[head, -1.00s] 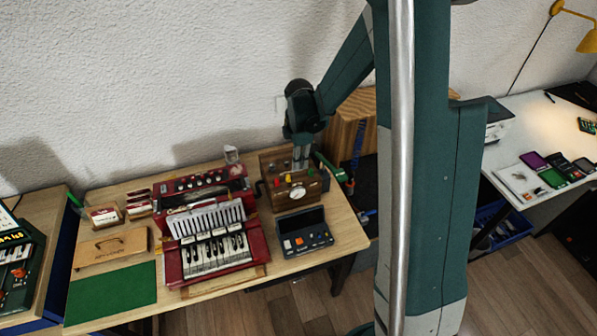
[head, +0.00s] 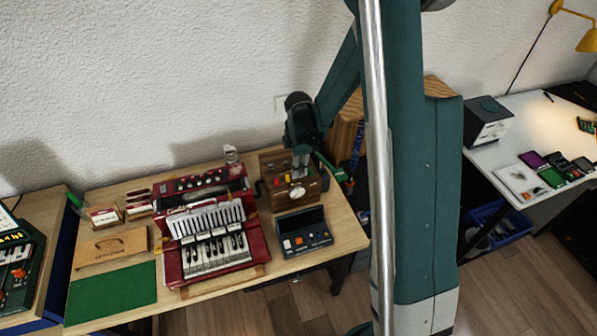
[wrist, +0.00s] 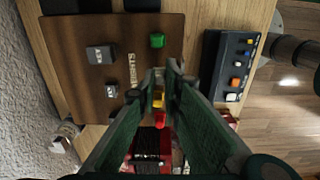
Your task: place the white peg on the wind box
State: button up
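A brown wooden box (head: 281,199) with a round white dial on its front and small coloured pegs on top stands at the right of the table; it may be the wind box. My gripper (head: 300,174) points down over its top. In the wrist view, my gripper's fingertips (wrist: 164,70) lie close together over the wooden top (wrist: 75,50). A green peg (wrist: 157,40) is just beyond them. Yellow (wrist: 157,98) and red (wrist: 160,120) pieces show between the fingers; I cannot tell whether anything is gripped. I cannot pick out the white peg.
A red accordion-like keyboard (head: 259,240) stands left of the wooden box. A dark open case (head: 304,236) with coloured parts lies in front of it. Grey blocks (wrist: 100,55) sit on the wooden top. A green mat (head: 112,297) offers free room at the front left.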

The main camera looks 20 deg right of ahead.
jog(key=shift+f, duration=0.55)
jog(key=shift+f, duration=0.2)
jog(key=o, duration=0.6)
jog(key=shift+o, duration=0.2)
jog(key=shift+r, duration=0.25)
notch_tip(320, 180, up, 12)
dwell(0.4)
jog(key=shift+s+r, duration=0.1)
dwell(0.6)
